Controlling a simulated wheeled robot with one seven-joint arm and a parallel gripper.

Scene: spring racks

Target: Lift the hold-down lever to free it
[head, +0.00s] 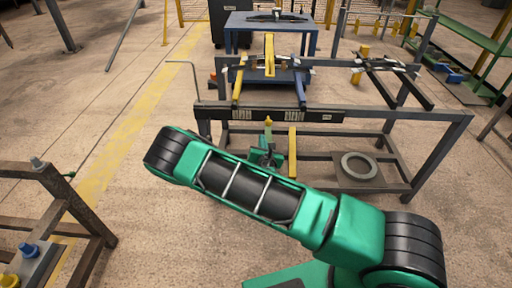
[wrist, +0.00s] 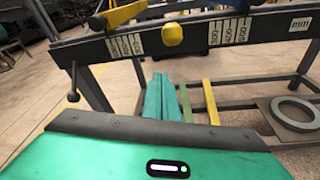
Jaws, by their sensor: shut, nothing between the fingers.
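A yellow knob-like end (wrist: 172,34), which looks like the tip of the hold-down lever, stands in front of the dark scale bar in the wrist view. It also seems to show in the head view as a small upright yellow piece (head: 268,122); the lever's pivot is not visible. My gripper (wrist: 160,80) is shut and empty, with its green fingers together below and slightly left of the knob, apart from it in the picture. The head view shows the gripper (head: 267,150) beyond my forearm, in front of the rack and partly hidden.
The dark scale bar (head: 335,116) crosses the rack's front. A thin bent rod (head: 194,78) rises at its left. A grey ring (head: 359,165) lies on the lower shelf. A brown frame (head: 62,190) stands at left. Open floor (head: 130,130) lies between.

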